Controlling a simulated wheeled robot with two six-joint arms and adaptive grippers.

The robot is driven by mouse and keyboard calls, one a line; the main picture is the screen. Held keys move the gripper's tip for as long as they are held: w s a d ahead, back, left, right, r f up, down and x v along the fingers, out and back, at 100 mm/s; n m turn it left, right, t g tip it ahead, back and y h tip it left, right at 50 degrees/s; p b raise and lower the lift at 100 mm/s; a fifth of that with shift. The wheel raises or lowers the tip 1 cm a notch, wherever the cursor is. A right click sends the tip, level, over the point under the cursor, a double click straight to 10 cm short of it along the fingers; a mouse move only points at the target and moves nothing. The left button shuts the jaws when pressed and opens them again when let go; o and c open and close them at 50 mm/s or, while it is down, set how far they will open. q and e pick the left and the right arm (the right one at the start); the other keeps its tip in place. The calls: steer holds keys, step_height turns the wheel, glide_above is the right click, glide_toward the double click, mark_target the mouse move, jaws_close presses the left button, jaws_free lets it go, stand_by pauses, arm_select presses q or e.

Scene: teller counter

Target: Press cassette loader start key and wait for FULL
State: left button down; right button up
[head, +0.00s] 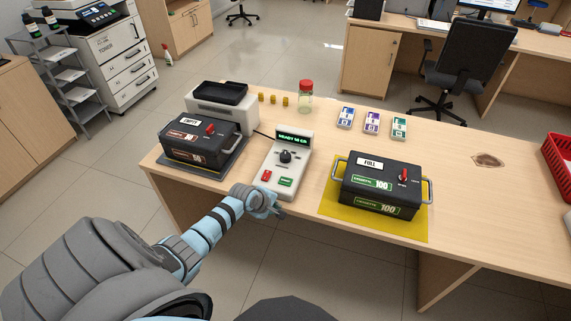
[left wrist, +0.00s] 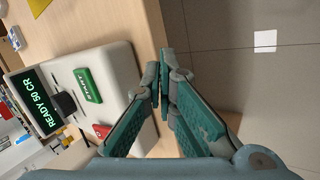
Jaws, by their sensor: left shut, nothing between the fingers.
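The cassette loader's control box (head: 288,160) is white and stands near the counter's front edge. Its display (head: 292,138) is lit green and reads READY with "50 CR" in the left wrist view (left wrist: 40,107). A black knob (head: 286,156), a red key (head: 266,176) and a green START key (head: 286,182) sit below it. The START key also shows in the left wrist view (left wrist: 87,86). My left gripper (head: 276,208) is shut and empty at the box's front end, beside the keys and apart from the START key. My right gripper is not in view.
A black cassette marked EMPTY (head: 200,138) stands left of the box. A black cassette marked FULL (head: 378,184) stands on a yellow mat (head: 330,208) to the right. A red-lidded jar (head: 305,98) and several small card packs (head: 372,122) stand behind. A red basket (head: 560,165) is at far right.

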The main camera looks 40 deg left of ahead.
arm_select(q)
steer(key=w+a+r+n+t, duration=0.1)
steer(key=w+r+n, duration=0.2)
steer(key=r, duration=0.4)
steer(key=w+a+r+n+t+h, duration=0.1)
steer(key=w+r+n, duration=0.3)
steer(key=w+r, duration=0.2)
step_height(320, 180, up, 2)
steer(key=shift+a+r, duration=0.1)
steer(key=shift+a, duration=0.2)
steer(key=b, duration=0.9)
glide_above(287, 182)
step_height(287, 182, down, 7)
steer(key=shift+s+r, duration=0.1)
steer(key=shift+r, duration=0.05)
steer(key=shift+f, duration=1.1)
steer(key=shift+f, duration=0.1)
steer(key=shift+f, duration=0.25)
